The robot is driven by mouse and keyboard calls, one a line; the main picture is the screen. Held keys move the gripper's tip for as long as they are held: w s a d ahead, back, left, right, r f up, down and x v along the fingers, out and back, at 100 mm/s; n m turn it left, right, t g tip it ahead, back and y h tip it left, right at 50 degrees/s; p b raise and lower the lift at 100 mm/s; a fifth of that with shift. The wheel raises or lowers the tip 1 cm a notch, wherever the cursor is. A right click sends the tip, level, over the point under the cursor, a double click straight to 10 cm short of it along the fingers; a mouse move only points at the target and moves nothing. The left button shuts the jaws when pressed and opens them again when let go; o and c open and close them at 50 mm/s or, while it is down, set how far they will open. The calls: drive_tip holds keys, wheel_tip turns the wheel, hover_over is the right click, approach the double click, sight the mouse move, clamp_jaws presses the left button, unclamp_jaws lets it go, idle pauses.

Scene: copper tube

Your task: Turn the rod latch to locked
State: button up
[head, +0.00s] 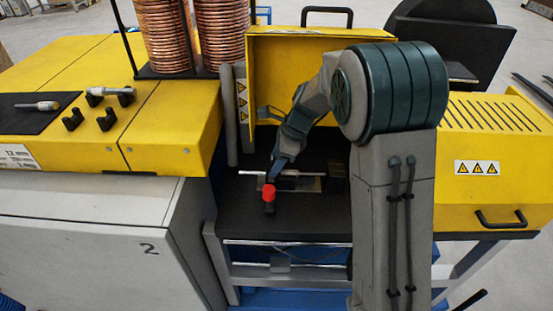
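The rod latch shows as a silver horizontal rod (254,172) on a small plate, above a dark work surface. A red-capped handle (268,192) with a dark lower end hangs below the left part of the rod, pointing toward the viewer. My gripper (277,170) reaches down from the upper right, and its tip is right at the rod, just above the red cap. The fingers are small and dark here. I cannot tell whether they touch or grip the handle. My arm hides the area to the right of the latch.
A raised yellow cover (290,48) stands behind the latch. A yellow bench (165,125) with copper coils (165,35) is at left, and a yellow slotted housing (490,150) at right. The dark work surface (245,222) is clear in front of the latch.

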drive_tip(key=c, duration=0.7)
drive_tip(key=shift+w+n, duration=0.1)
drive_tip(key=shift+n, duration=0.2)
drive_tip(key=shift+w+r+n+g+p, duration=0.15)
drive_tip(key=shift+n+g+p, duration=0.5)
drive_tip(key=shift+n, duration=0.55)
drive_tip(key=n, duration=0.2)
drive_tip(key=n+g+p, duration=0.1)
drive_tip(key=shift+w+a+n, duration=0.1)
drive_tip(key=shift+w+n, duration=0.1)
drive_tip(key=shift+n, duration=0.2)
drive_tip(key=n, duration=0.2)
drive_tip(key=n+g+h+p, duration=0.1)
drive_tip(key=n, duration=0.1)
drive_tip(key=n+g+h, duration=0.1)
drive_tip(key=n, duration=0.1)
drive_tip(key=shift+w+a+n+p, duration=0.2)
drive_tip(key=shift+a+n+p, duration=0.1)
drive_tip(key=shift+p, duration=0.05)
drive_tip(key=shift+h, duration=0.3)
drive_tip(key=o, duration=1)
